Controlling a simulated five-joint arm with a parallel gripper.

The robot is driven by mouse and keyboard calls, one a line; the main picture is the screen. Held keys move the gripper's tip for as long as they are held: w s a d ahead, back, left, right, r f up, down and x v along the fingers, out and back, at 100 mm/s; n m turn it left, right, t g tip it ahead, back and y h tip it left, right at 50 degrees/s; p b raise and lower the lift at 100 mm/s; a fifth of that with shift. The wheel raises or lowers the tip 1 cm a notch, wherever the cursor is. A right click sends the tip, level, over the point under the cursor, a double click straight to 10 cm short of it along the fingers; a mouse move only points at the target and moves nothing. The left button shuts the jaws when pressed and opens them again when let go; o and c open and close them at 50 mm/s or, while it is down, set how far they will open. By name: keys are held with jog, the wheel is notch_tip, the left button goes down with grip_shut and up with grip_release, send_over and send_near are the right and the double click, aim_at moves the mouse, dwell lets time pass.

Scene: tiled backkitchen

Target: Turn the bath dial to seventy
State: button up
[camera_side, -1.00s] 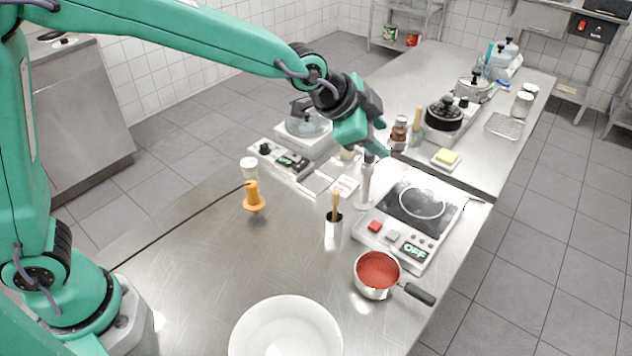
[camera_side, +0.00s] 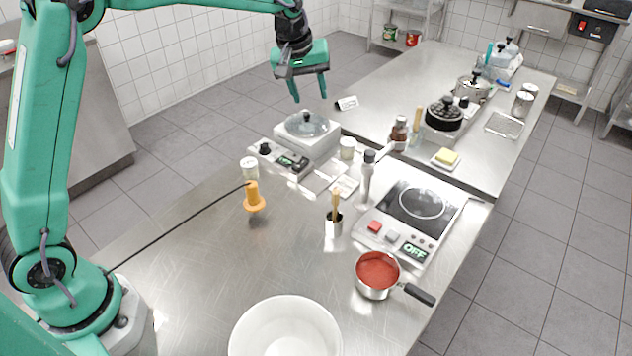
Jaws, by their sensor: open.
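The water bath (camera_side: 322,145) is a pale box with a glass-lidded pot (camera_side: 307,126) on top, at the middle of the table's far left edge. Its low front panel carries a black round dial (camera_side: 264,149) at the left and a small dark display (camera_side: 291,161) whose digits are too small to read. The dial's pointer setting cannot be made out. My gripper (camera_side: 310,92) is open and empty, fingers pointing down. It hangs above and beyond the bath lid, apart from it, up and right of the dial in the picture.
A white jar (camera_side: 249,169) and an orange-handled tool (camera_side: 254,197) stand near the panel. A hotplate (camera_side: 418,212) reading OFF, a saucepan of red sauce (camera_side: 377,273) and a white bowl (camera_side: 286,330) lie nearer. A small white card (camera_side: 347,103) stands behind the bath.

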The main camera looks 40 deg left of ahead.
jog(key=s+a+n+g, duration=0.1)
jog(key=a+n+g, duration=0.2)
jog(key=a+n, duration=0.75)
jog(key=n, duration=0.2)
send_over(264, 144)
notch_tip(264, 144, down, 10)
jog(key=shift+s+f, duration=0.1)
jog(key=shift+f, duration=0.15)
jog(key=shift+f, duration=0.1)
jog(key=shift+f, duration=3.75)
grip_shut()
